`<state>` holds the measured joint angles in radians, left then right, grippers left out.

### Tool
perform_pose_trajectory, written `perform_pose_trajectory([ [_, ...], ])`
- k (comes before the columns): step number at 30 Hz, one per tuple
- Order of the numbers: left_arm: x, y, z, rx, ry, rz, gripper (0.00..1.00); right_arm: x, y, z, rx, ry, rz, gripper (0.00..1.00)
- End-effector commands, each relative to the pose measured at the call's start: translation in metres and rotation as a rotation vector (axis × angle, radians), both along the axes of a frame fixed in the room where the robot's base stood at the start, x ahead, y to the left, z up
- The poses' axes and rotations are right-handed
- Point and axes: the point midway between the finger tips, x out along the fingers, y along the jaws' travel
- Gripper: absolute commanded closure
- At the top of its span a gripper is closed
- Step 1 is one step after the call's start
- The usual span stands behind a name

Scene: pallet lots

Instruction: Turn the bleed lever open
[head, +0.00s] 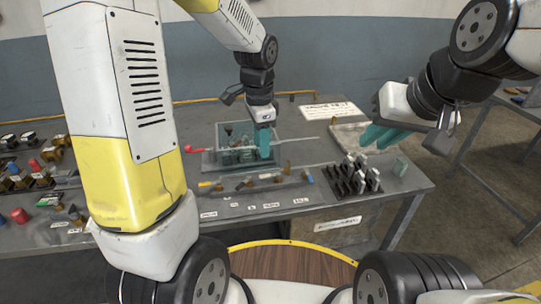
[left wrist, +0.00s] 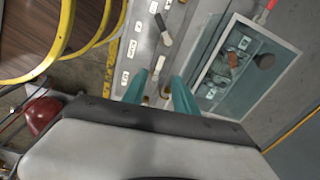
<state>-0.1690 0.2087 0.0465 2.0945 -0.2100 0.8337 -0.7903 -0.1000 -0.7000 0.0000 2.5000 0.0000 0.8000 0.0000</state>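A red-handled lever (head: 194,149) sticks out at the left of a clear-walled case (head: 212,160) on the bench; a red tip (left wrist: 271,5) also shows at the top right in the left wrist view. I cannot read which part is labelled bleed. My left gripper (head: 265,145) points down at the right front of the case. Its teal fingers (left wrist: 160,95) stand apart with nothing between them, above the bench beside the case. My right gripper (head: 376,136) hangs empty over the bench's right side, its teal fingers apparently apart.
A row of small levers and fittings (head: 250,183) with white labels lies in front of the case. A black rack (head: 352,178) stands at the right front. Coloured fittings (head: 20,215) fill the left. A yellow-rimmed round wooden top (head: 290,262) is nearest me.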

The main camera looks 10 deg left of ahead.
Motion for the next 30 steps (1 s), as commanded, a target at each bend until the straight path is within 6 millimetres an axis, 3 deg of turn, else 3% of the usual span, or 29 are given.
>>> perform_pose_trajectory([
  [1,0.005,-0.003,-0.011,0.010,0.020,-0.042,0.66,0.000,0.000,0.000,0.000,0.000,0.000,0.79],
  [6,0.011,-0.008,-0.027,0.024,0.046,-0.113,0.66,0.000,0.000,0.000,0.000,0.000,0.000,0.79],
  [21,0.010,-0.008,-0.095,0.024,0.047,-0.116,0.66,0.000,0.000,0.000,0.000,0.000,0.000,0.79],
  [30,0.011,-0.008,-0.104,0.024,0.045,-0.115,0.66,0.000,0.000,0.000,0.000,0.000,0.000,0.79],
])
